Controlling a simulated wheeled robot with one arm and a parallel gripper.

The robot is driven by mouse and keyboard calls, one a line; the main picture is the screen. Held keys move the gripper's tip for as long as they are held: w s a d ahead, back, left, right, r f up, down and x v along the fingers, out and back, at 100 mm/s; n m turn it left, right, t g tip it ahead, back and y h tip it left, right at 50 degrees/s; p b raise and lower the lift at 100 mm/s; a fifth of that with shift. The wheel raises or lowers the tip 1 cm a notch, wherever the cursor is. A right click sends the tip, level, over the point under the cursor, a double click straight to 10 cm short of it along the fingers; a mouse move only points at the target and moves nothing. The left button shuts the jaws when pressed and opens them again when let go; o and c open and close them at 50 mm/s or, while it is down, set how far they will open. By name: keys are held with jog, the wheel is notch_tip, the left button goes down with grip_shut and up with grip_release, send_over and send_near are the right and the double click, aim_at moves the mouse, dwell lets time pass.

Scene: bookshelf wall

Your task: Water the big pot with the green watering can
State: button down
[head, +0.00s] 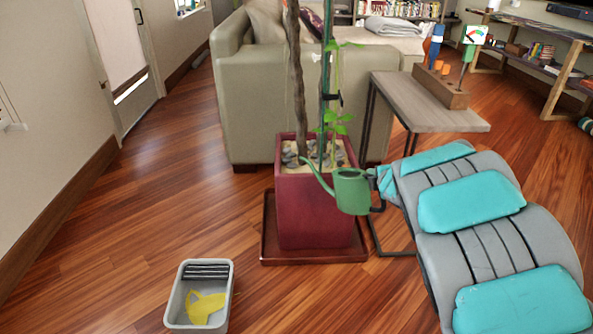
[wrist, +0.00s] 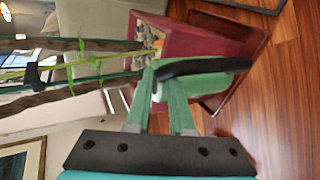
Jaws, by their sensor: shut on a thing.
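The green watering can (head: 351,190) is held in the air at the front right of the big pot, its spout pointing up and left. The spout tip overlaps the pot's opening in the head view; no water shows. The big pot (head: 312,212) is dark red and square, with soil, pebbles and plants. My gripper (wrist: 160,98) is shut on the can, whose black handle and green body (wrist: 205,83) show in the wrist view. The pot also shows behind the can there (wrist: 195,42). In the head view my arm mostly hides the gripper.
The pot stands in a dark red tray (head: 315,256) on the wood floor. A side table (head: 425,96) with a wooden block stands close at right. A sofa (head: 250,110) is behind. A grey bin (head: 200,295) with something yellow stands at front left. Left floor is clear.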

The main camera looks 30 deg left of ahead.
jog(key=shift+w+a+r+g+h+p, duration=0.2)
jog(key=shift+r+p, duration=0.6)
jog(key=shift+p, duration=0.65)
jog(key=shift+s+a+r+g+h+p, duration=0.1)
jog(key=shift+a+r+h+p, duration=0.15)
jog(key=shift+r+p, duration=0.9)
dwell(2.1)
jog(key=shift+a+r+n+p, duration=0.15)
jog(key=shift+a+n+p, duration=0.15)
dwell(1.1)
jog(key=shift+w+a+r+h, duration=0.1)
jog(key=shift+a+r+h, duration=0.05)
jog(key=shift+r+h, duration=0.15)
jog(key=shift+r, duration=0.1)
dwell(0.6)
